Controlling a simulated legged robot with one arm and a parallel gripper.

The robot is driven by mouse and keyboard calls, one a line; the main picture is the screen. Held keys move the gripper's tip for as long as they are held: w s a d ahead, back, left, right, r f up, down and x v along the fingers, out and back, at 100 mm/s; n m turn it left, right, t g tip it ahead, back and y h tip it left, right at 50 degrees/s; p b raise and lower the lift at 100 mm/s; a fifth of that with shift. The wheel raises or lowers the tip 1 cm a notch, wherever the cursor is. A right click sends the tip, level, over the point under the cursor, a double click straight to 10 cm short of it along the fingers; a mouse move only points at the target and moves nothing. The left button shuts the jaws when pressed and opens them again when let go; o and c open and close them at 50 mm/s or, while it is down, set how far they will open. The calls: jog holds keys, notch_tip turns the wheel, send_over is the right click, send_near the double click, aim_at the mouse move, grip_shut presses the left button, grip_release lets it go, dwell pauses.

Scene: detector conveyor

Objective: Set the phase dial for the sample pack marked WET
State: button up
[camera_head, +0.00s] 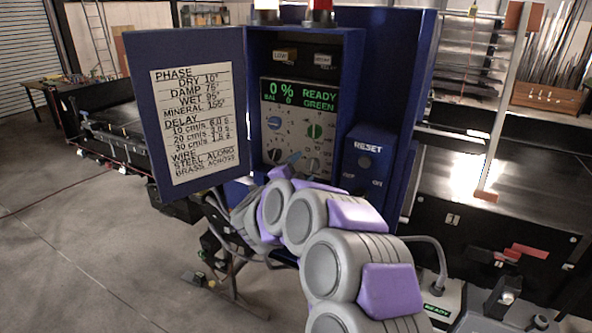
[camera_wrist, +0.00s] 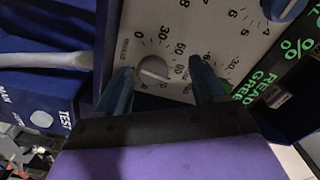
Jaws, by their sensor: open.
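A grey knob (camera_wrist: 153,68) with a pale pointer line sits on the white dial panel (camera_wrist: 185,20); its scale includes 0, 30 and 60. I cannot tell its exact reading. My gripper (camera_wrist: 160,66) is open, with one dark finger on each side of this knob; contact is unclear. In the head view the same knob seems to be the lower right one (camera_head: 312,165), and my arm partly hides the panel bottom. The chart (camera_head: 195,124) on the open door lists phase values; its WET line appears to read 95°. I cannot make out a sample pack marked WET.
A blue knob (camera_head: 274,121) and a green knob (camera_head: 314,131) sit higher on the panel. The display (camera_head: 299,95) reads 0 % and READY GREEN. A RESET box (camera_head: 366,165) stands close at right. The cabinet door (camera_head: 190,50) hangs open at left.

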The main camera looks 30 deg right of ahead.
aim_at(318, 168)
jog(key=d, duration=0.5)
jog(key=shift+d+f, duration=0.35)
jog(key=shift+c, duration=1.1)
jog(key=shift+s, duration=0.1)
jog(key=shift+c, duration=0.7)
jog(key=a, duration=0.3)
jog(key=shift+w+a+f, duration=0.15)
jog(key=shift+w+a, duration=0.15)
jog(key=shift+w, duration=0.05)
jog(key=c, duration=0.5)
jog(key=shift+a, duration=0.3)
jog(key=shift+c, duration=0.4)
jog(key=shift+s+r, duration=0.1)
jog(key=shift+r, duration=0.15)
jog(key=shift+c, duration=0.9)
jog(key=shift+s+d+r, duration=0.15)
jog(key=shift+d+r, duration=0.1)
jog(key=shift+d, duration=0.1)
jog(key=shift+d+r+n+p, duration=0.2)
jog(key=shift+n+p, duration=0.5)
jog(key=shift+p, duration=0.35)
jog(key=shift+o, duration=0.2)
jog(key=shift+d, duration=0.1)
